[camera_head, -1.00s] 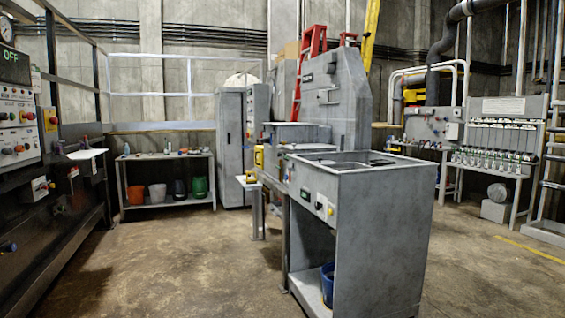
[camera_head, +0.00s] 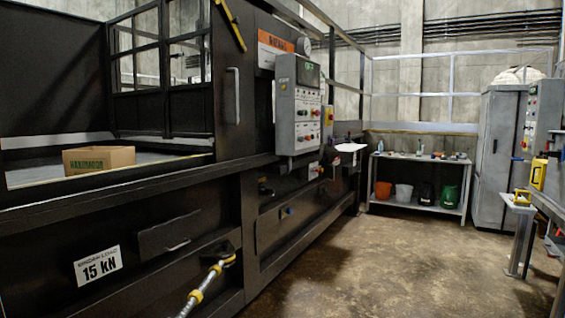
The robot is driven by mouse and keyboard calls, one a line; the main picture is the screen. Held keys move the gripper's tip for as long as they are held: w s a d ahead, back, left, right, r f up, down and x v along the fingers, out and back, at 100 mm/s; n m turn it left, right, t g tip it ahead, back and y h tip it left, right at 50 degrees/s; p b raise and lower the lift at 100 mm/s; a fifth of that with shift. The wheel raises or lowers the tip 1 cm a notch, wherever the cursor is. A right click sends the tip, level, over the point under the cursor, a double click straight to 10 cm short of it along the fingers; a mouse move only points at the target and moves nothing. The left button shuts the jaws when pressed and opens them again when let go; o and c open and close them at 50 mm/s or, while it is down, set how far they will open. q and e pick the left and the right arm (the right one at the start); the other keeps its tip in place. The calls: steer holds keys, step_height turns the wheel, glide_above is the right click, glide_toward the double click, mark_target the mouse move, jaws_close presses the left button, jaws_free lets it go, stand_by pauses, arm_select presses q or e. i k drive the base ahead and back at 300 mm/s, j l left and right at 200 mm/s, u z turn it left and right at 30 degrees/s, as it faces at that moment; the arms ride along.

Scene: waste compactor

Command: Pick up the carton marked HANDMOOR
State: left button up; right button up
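The carton marked HANDMOOR (camera_head: 99,160) is an open-topped brown cardboard box with green lettering on its front. It sits on the grey bed of the black compactor (camera_head: 130,226), at the left of the head view, behind the machine's front ledge. Its lower edge is partly hidden by that ledge. Neither of my grippers shows in the view.
A grey control box (camera_head: 298,107) sticks out from the compactor front. A hose with yellow fittings (camera_head: 207,286) comes out low on the machine. A shelf table with buckets (camera_head: 417,183) and a grey cabinet (camera_head: 495,145) stand at the back. The concrete floor (camera_head: 400,265) is open at centre right.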

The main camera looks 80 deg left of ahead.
mark_target(79, 161)
steer(key=k+j+u, duration=0.1)
steer(key=u, duration=3.35)
steer(key=i+j+u, duration=0.2)
steer(key=i+j, duration=0.2)
steer(key=i+l, duration=0.2)
steer(key=l, duration=0.25)
steer(key=i+l+z, duration=0.1)
steer(key=i+l, duration=0.15)
steer(key=l, duration=0.15)
